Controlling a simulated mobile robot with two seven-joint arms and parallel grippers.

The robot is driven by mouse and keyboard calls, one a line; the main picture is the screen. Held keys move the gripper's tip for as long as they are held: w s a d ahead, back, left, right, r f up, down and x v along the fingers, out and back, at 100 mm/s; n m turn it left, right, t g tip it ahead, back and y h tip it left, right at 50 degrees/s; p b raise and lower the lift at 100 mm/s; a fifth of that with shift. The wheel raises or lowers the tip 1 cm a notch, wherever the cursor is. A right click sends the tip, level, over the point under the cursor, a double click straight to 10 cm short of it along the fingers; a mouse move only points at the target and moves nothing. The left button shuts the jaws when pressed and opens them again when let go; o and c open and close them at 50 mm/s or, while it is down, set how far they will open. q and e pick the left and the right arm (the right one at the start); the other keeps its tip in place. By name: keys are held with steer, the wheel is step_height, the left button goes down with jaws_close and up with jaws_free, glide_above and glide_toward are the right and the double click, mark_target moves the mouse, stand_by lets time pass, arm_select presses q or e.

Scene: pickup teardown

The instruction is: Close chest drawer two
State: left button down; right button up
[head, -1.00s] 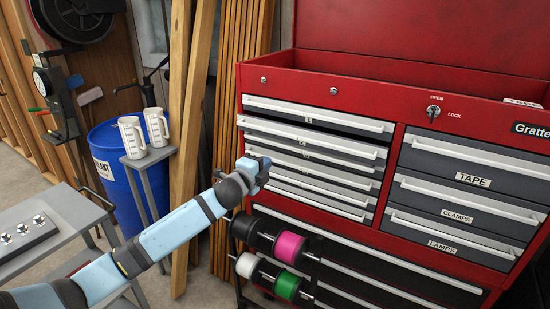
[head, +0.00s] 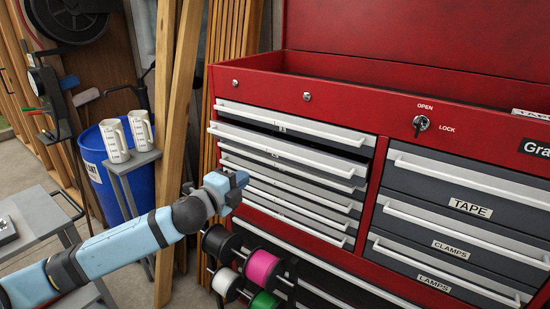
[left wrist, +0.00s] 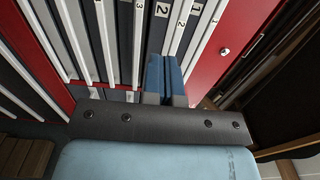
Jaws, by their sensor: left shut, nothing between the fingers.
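The red tool chest stands at the right with a left column of grey drawers with white bar handles. Drawer two (head: 280,146), second from the top, sticks out past the drawers around it, its handle jutting toward me and left. In the left wrist view a label 2 (left wrist: 161,10) shows on a drawer front. My left gripper (head: 240,180) is shut and empty, in front of the left end of the lower drawers, below drawer two's handle. Its blue fingers (left wrist: 165,80) point at the drawer fronts; whether they touch is unclear. My right gripper is not in view.
A rack with pink (head: 261,268), green, white and black spools stands below my left gripper, close to the chest. Two white jugs (head: 141,130) stand on a small grey stand by a blue barrel (head: 94,160). Wooden planks (head: 178,110) lean left of the chest.

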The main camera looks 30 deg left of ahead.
arm_select(q)
steer(key=w, duration=0.4)
steer(key=w+p, duration=0.1)
steer(key=w, duration=0.2)
steer(key=w+d+p, duration=0.1)
steer(key=w, duration=0.3)
steer(key=shift+w, duration=0.8)
steer(key=w, duration=0.4)
steer(key=shift+w+d+r+p, duration=0.1)
steer(key=shift+p, duration=0.2)
steer(key=shift+r, duration=0.15)
steer(key=shift+r, duration=0.1)
